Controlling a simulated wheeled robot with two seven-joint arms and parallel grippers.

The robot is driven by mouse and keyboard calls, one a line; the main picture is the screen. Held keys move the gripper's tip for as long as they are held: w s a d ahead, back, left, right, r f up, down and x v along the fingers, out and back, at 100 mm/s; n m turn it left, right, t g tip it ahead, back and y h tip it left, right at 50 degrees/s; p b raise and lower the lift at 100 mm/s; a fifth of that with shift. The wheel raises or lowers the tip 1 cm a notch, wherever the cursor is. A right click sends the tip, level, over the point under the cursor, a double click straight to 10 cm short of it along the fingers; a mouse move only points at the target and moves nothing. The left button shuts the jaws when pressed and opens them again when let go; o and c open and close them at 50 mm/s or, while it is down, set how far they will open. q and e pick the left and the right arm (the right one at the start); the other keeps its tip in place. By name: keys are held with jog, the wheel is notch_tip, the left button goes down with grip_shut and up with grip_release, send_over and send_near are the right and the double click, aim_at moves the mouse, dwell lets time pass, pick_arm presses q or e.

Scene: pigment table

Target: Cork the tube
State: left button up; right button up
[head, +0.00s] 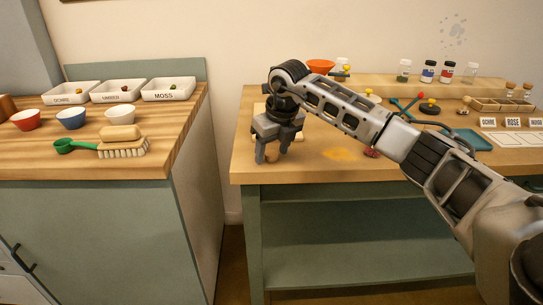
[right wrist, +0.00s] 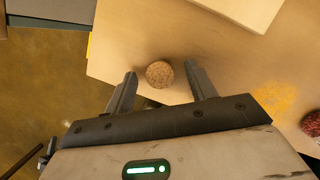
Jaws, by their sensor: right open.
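A round, speckled brown cork (right wrist: 159,74) lies on the wooden table near its left front corner. In the right wrist view it sits between the two fingers of my right gripper (right wrist: 158,82), with a gap on each side. In the head view my right gripper (head: 272,157) points down, open, over that corner, and a bit of the cork (head: 271,158) shows between its fingers. I cannot tell which vessel is the tube; small corked vials (head: 510,87) stand at the far right. My left gripper is not in view.
Several pigment jars (head: 428,72) stand on the back shelf. An orange bowl (head: 320,67), a teal tray (head: 471,139) and a dark red object (head: 371,152) are right of my gripper. A yellow powder stain (head: 340,154) marks the tabletop. A gap separates the left counter (head: 185,125).

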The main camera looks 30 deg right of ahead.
aim_at(269, 151)
jog(key=c, duration=1.1)
jog(key=shift+r, duration=0.15)
jog(key=shift+r, duration=0.25)
notch_tip(269, 151, up, 2)
jog(key=shift+r, duration=0.2)
jog(key=s+a+r, duration=0.2)
jog(key=s+r, duration=0.1)
jog(key=s, duration=0.1)
jog(key=s+a+r, duration=0.2)
jog(key=s+r, duration=0.1)
jog(key=s, duration=0.1)
jog(key=s+a+r+b, duration=0.1)
jog(key=s+a+r, duration=0.2)
jog(key=s+r, duration=0.1)
jog(key=shift+a, duration=0.1)
jog(key=shift+f, duration=0.1)
